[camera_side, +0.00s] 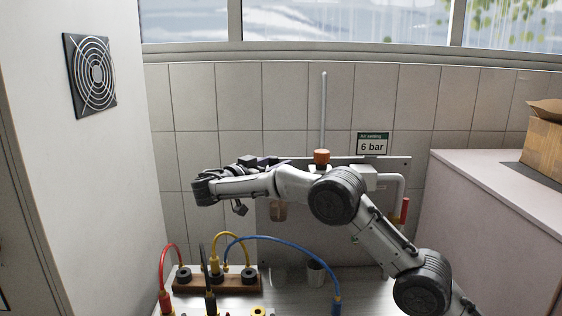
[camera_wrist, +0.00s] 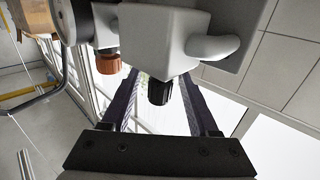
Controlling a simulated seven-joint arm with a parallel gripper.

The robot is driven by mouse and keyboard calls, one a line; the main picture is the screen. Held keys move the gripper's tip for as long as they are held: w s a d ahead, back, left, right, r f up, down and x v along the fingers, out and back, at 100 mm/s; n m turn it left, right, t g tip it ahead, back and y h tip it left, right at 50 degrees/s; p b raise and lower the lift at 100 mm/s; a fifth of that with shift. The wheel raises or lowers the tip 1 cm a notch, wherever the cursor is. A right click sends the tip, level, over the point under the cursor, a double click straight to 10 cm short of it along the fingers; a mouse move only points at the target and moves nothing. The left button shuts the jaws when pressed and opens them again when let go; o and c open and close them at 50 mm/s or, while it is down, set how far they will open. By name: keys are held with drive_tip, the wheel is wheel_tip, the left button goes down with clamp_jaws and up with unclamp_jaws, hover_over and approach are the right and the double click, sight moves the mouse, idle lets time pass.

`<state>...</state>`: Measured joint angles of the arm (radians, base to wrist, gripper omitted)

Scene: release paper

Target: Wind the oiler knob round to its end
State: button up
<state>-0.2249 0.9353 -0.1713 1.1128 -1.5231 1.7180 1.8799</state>
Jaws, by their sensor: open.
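In the wrist view the black oiler knob (camera_wrist: 160,91) sits on a pale grey block (camera_wrist: 150,45). My gripper (camera_wrist: 159,84) is open, with one dark finger on either side of the knob and a gap showing on both sides. How deep the knob lies between the fingers is hard to tell. An orange-brown knob (camera_wrist: 108,63) is beside it, outside the left finger. In the side view that orange-brown knob (camera_side: 321,157) tops the unit to the right of my gripper (camera_side: 262,161). My arm hides most of the unit there, and the black knob cannot be made out.
An amber bowl (camera_side: 279,212) hangs below my forearm. A red handle (camera_side: 405,210) is on the pipe at right. A cardboard box (camera_side: 543,145) is at far right.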

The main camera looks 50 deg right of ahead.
drive_tip(key=shift+d, duration=1.3)
drive_tip(key=shift+c, duration=0.3)
clamp_jaws()
